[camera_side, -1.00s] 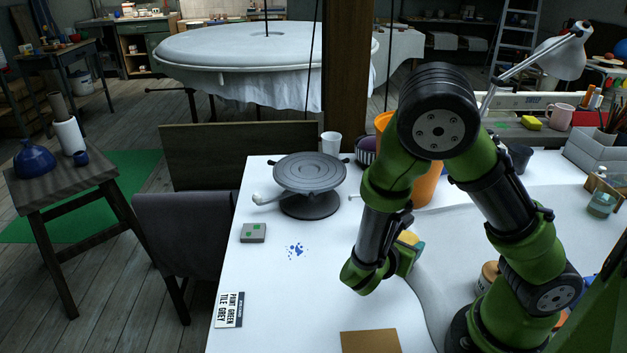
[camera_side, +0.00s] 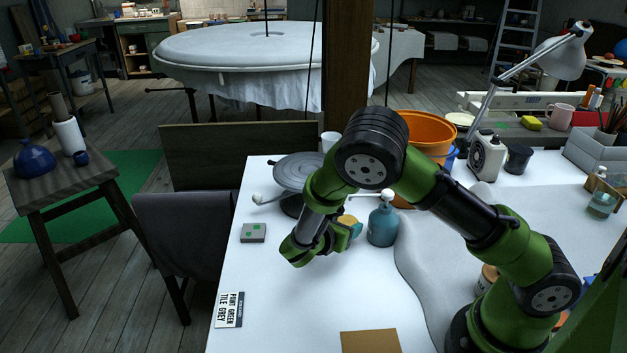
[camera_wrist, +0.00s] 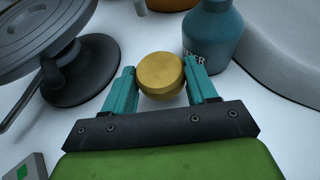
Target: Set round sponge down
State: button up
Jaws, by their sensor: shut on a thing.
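The round yellow sponge (camera_wrist: 161,74) is between the teal fingers of my gripper (camera_wrist: 162,84) in the wrist view. The fingers press on its left and right sides. In the side view, the sponge (camera_side: 347,219) shows only in part behind my wrist, with a teal finger (camera_side: 354,229) beside it. It is over the white table, left of the teal bottle and right of the grey turntable. I cannot tell how far its underside is from the table.
The teal pump bottle (camera_side: 383,226) stands close on the right. The grey turntable (camera_side: 297,172) is to the left and behind. A grey tile with green marks (camera_side: 253,233) and a paint sign (camera_side: 229,310) lie on the white table (camera_side: 290,310).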

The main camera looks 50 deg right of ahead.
jog(key=shift+w+f, duration=0.15)
jog(key=shift+f, duration=0.75)
jog(key=shift+w+f, duration=0.15)
jog(key=shift+f, duration=0.7)
jog(key=shift+f, duration=0.15)
jog(key=o, duration=1.1)
